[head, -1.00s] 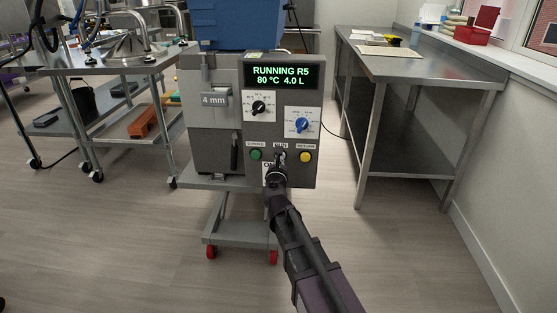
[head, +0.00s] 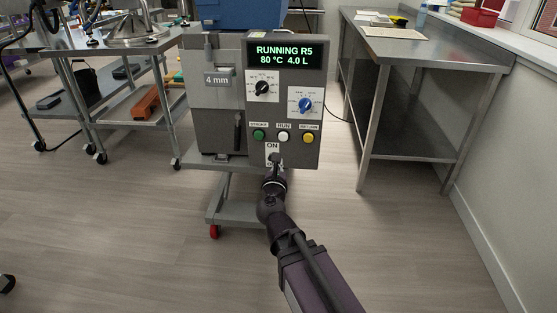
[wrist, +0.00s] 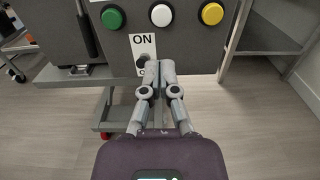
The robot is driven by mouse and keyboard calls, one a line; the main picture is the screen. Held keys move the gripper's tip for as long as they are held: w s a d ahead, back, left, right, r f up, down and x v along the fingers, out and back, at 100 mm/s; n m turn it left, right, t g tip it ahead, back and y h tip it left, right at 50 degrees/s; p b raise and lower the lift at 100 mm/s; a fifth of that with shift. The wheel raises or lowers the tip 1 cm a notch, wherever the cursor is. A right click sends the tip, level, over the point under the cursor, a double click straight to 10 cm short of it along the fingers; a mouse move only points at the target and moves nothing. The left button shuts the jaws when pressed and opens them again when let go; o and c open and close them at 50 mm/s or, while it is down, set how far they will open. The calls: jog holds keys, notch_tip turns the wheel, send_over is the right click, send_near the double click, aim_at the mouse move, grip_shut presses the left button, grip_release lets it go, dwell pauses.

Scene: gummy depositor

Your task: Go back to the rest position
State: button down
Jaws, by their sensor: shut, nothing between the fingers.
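My gripper (wrist: 158,68) is shut and empty in the wrist view, its fingertips together just in front of the lower part of the machine's panel. In the head view my gripper (head: 274,162) shows at the panel's lower edge, partly covering the ON label and the switch. I cannot tell if the tips touch the panel. The grey depositor (head: 218,130) displays "RUNNING R5 80 °C 4.0 L". Its green button (head: 259,135), white RUN button (head: 283,137) and yellow button (head: 308,138) are uncovered above my gripper. The ON label (wrist: 143,42) also shows in the wrist view.
A steel table (head: 430,55) stands to the right, and a steel cart (head: 110,55) with an orange block (head: 147,104) on its lower shelf to the left. The depositor stands on a wheeled grey stand (head: 232,212). The floor in front is clear.

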jog(key=shift+d, duration=0.1)
dwell(0.3)
jog(key=s+d+f+m+g+h, duration=0.1)
jog(key=d+f+m+g+h, duration=0.3)
jog(key=d+m, duration=0.55)
jog(key=s+d+f+m+g+h, duration=0.1)
jog(key=d+f+m+g+h, duration=0.1)
jog(key=d+f+m+g, duration=0.5)
jog(key=s+d+f+m+g+y, duration=0.35)
jog(key=s+m, duration=0.25)
jog(key=m, duration=0.4)
jog(key=s+d+f+m+g+y, duration=0.2)
jog(key=s+f+m+g+y, duration=0.15)
jog(key=s+m, duration=0.45)
notch_tip(320, 180, up, 36)
jog(key=w+m+p, duration=0.1)
jog(key=p, duration=3.5)
jog(key=shift+w+a+p, duration=0.15)
jog(key=shift+w+p, duration=0.05)
jog(key=shift+p, duration=0.1)
jog(key=shift+f, duration=0.1)
